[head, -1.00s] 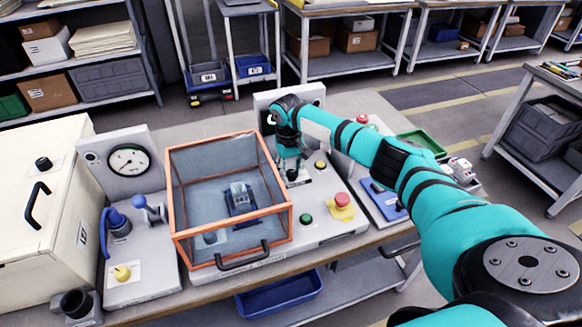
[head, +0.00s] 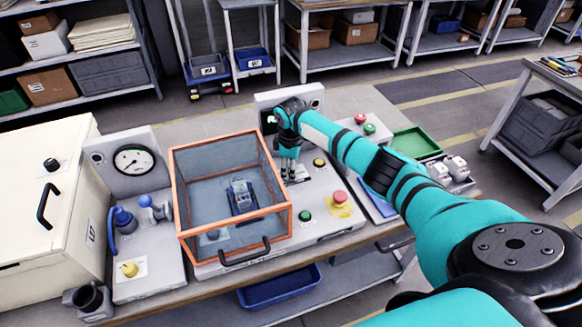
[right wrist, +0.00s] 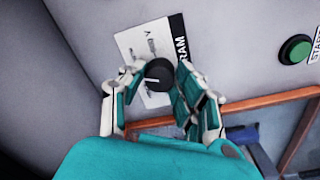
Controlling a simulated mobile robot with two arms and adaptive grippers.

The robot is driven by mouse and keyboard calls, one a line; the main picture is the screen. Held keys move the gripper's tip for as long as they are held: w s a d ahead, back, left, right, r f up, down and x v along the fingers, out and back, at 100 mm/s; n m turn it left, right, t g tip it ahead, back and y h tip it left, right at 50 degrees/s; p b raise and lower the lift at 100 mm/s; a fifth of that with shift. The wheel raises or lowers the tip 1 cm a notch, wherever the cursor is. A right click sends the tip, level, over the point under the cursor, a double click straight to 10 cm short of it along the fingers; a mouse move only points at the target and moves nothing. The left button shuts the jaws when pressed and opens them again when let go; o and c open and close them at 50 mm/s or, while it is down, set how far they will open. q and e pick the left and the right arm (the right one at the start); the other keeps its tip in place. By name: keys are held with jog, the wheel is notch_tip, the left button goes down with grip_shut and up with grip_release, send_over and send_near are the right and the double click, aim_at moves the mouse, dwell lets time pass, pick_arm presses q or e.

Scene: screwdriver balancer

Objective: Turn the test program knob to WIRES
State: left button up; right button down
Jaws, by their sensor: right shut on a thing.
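The test program knob (right wrist: 159,74) is a round black dial with a white pointer line. In the right wrist view the line points left. It sits on a white label plate (right wrist: 130,45) with a black strip partly reading "RAM"; other lettering is partly hidden and I cannot read WIRES. My right gripper (right wrist: 160,77) has its fingers on both sides of the knob and is shut on it. My left gripper is not in view.
A green button (head: 304,216), a red button (head: 340,197) on a yellow plate and a yellow-black button (head: 319,163) are near the gripper. The clear guard box stands close on the left. A green tray (head: 416,141) lies to the right.

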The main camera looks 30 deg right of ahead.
jog(key=n, duration=0.4)
jog(key=shift+n, duration=0.3)
jog(key=n, duration=0.5)
jog(key=shift+d+r+n, duration=0.1)
jog(key=shift+n, duration=0.2)
jog(key=shift+w+b, duration=0.1)
jog(key=shift+b, duration=0.2)
jog(key=c, duration=1)
grip_release()
jog(key=shift+o, duration=0.2)
notch_tip(320, 180, up, 12)
jog(key=shift+s, duration=0.35)
